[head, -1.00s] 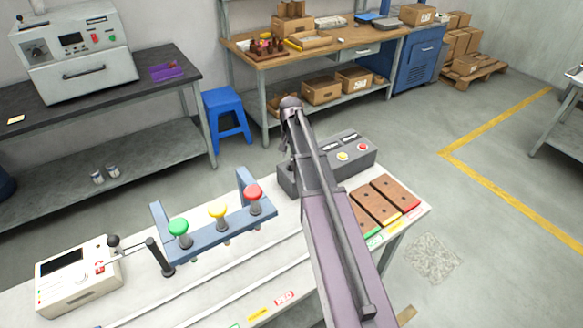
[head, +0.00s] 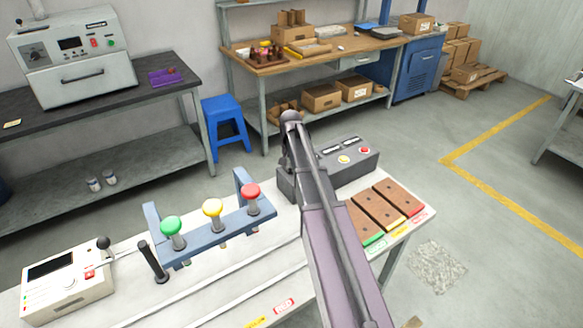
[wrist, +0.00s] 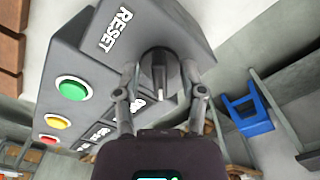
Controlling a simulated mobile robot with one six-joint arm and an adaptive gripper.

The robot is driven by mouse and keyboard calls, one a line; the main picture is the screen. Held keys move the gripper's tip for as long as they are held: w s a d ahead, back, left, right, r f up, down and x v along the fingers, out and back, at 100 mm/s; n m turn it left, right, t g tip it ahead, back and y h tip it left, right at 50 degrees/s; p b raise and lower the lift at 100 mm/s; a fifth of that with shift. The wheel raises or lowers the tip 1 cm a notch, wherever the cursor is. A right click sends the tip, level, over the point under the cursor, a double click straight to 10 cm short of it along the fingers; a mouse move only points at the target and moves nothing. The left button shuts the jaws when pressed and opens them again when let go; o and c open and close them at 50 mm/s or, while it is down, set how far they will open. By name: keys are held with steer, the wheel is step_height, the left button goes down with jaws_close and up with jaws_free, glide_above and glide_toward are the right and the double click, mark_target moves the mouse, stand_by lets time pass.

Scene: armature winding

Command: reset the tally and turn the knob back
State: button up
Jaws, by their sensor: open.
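A dark grey control box (wrist: 90,60) fills much of the wrist view. A black knob (wrist: 160,72) sits at one end of it beside a white RESET label (wrist: 117,30). My open gripper (wrist: 161,82) has one finger on each side of the knob; I cannot tell whether the fingers touch it. Green (wrist: 73,88), yellow (wrist: 58,122) and red (wrist: 49,139) buttons are on the box. In the head view the box (head: 340,176) stands at the bench's back right. My arm hides its left end, the knob and the gripper there.
A blue rack with green (head: 173,228), yellow (head: 213,211) and red (head: 251,195) knobs stands left of my arm. A cream box with a dark screen (head: 50,264) and a black post (head: 152,262) are further left. Brown blocks (head: 380,207) lie right of my arm.

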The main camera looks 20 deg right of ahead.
jaws_close()
steer(key=shift+m, duration=0.4)
steer(key=m, duration=0.4)
steer(key=shift+w+a, duration=0.1)
steer(key=shift+m, duration=1.5)
jaws_free()
